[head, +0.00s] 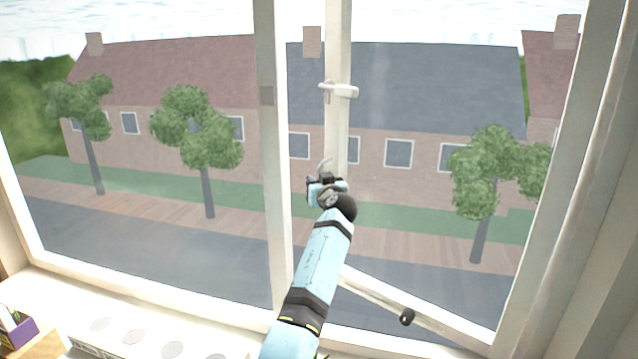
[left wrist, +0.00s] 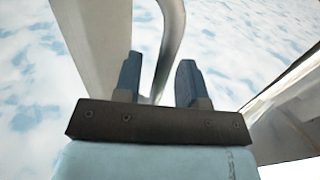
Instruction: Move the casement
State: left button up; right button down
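The casement is the right-hand window leaf; its white upright stile (head: 338,60) stands apart from the fixed post (head: 272,150), so it is ajar. A white handle (head: 340,91) sits on the stile. My left gripper (head: 326,180) is raised in front of the stile, below that handle. A pale curved piece shows at its tips. In the left wrist view my two blue fingers (left wrist: 160,80) are apart, with a pale curved bar (left wrist: 173,45) running up between or behind them; I cannot tell if they touch it. My right gripper is not in view.
A low slanting rail (head: 370,290) with a black knob (head: 407,317) lies right of my left arm. The white sill (head: 220,335) runs below. A purple box (head: 18,330) stands at the lower left. Houses and trees show outside.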

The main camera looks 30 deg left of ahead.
pick_arm(q)
grip_shut()
jog(key=shift+s+f, duration=0.15)
jog(key=s+b, duration=0.1)
jog(key=s, duration=0.2)
jog(key=shift+d+n+g+y+b, duration=0.2)
jog(key=shift+n+g+y+b, duration=0.1)
jog(key=shift+g+b, duration=0.1)
grip_release()
